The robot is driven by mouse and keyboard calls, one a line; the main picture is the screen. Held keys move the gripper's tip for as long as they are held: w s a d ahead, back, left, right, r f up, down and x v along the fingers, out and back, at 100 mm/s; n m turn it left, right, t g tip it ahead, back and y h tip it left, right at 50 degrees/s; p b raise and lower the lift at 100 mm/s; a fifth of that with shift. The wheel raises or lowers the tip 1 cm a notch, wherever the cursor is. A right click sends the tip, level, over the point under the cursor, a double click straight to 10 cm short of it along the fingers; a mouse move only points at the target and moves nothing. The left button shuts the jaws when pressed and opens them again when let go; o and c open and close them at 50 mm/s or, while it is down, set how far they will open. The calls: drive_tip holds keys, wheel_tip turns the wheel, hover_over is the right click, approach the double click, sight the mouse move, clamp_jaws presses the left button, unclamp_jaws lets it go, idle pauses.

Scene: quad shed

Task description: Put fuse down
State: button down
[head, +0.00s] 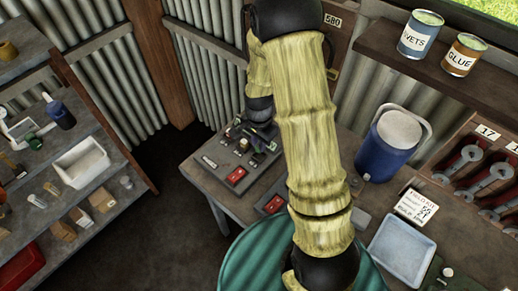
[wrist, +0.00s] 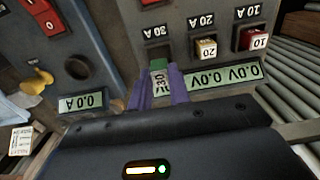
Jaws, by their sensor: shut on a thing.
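A green fuse (wrist: 158,65) with a pale label reading 30 is between the purple fingers of my gripper (wrist: 160,86) in the wrist view. My gripper is shut on it. The fuse is close to the dark slot (wrist: 154,51) under the 30 A label on a grey panel (wrist: 185,14). I cannot tell whether it touches the slot. In the head view my gripper (head: 257,143) is over the grey panel on the bench, and the fuse cannot be made out there.
A yellow 20 fuse (wrist: 206,48) and a red 10 fuse (wrist: 251,39) sit close to the right of the slot. A blue jug (head: 391,146) and a pale tray (head: 401,248) stand on the bench. Shelves (head: 117,165) stand at left, with open floor between.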

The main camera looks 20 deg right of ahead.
drive_tip(key=shift+f+p, duration=0.55)
drive_tip(key=shift+f, duration=1.5)
drive_tip(key=shift+f, duration=0.15)
drive_tip(key=c, duration=1.3)
unclamp_jaws()
wheel_tip(320, 180, up, 12)
drive_tip(key=b, duration=0.3)
drive_tip(key=shift+r, duration=0.2)
